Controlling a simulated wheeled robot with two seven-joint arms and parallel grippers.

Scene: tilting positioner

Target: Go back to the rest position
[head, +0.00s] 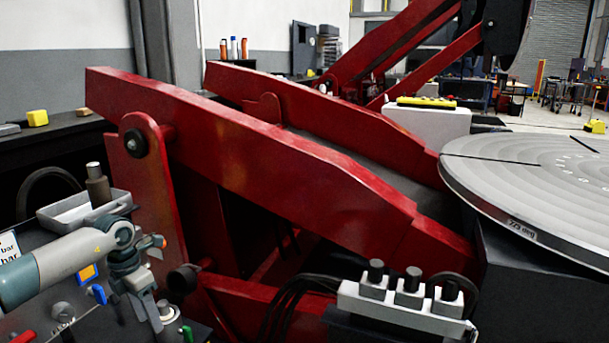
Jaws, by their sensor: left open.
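My left arm comes in from the left edge, low in the head view, and ends in my left gripper (153,312). The gripper points downward over a grey panel with valves and knobs, with its fingers open. I see nothing held between them. The fingertips appear close to a round knob on the panel; I cannot tell whether they touch it. My right gripper is not in view.
The positioner's red tilting arms (270,160) fill the middle. Its round metal table (540,180) is at the right. A valve block (405,300) sits in front. A grey tray (85,210) stands behind my left arm. A blue handle (98,294) is on the panel.

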